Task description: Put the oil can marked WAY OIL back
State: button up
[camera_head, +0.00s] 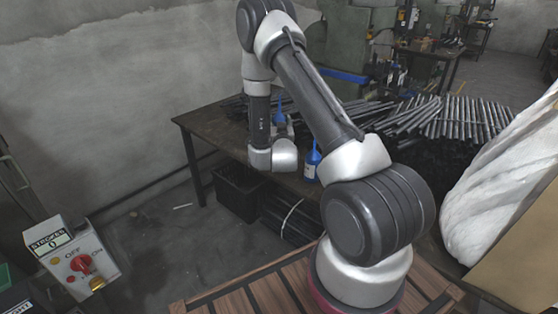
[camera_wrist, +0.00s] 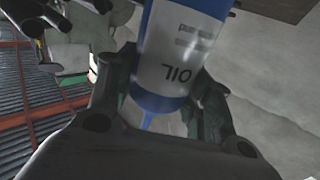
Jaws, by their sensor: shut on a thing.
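My gripper (camera_head: 284,125) is partly hidden by my own wrist in the head view. In the wrist view my gripper (camera_wrist: 163,88) is shut on a blue and white oil can (camera_wrist: 175,62). The can shows upside down there, its blue spout pointing toward the palm side of the picture. "OIL" is readable on its label; the word before it is not clear. In the head view the blue top of the held can (camera_head: 279,109) shows beyond my wrist. I cannot tell whether its base touches the table.
A second blue can with a pale label (camera_head: 312,162) stands near the front edge of the dark workbench (camera_head: 205,122), right of my wrist. Piled metal rods (camera_head: 465,118) cover the bench's right. A black crate (camera_head: 238,190) is below. A white sack bulks at the right.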

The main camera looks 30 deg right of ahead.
jog(key=f, duration=0.9)
jog(key=shift+d+f, duration=0.2)
jog(key=shift+f, duration=0.1)
jog(key=shift+f, duration=0.1)
jog(key=o, duration=1.2)
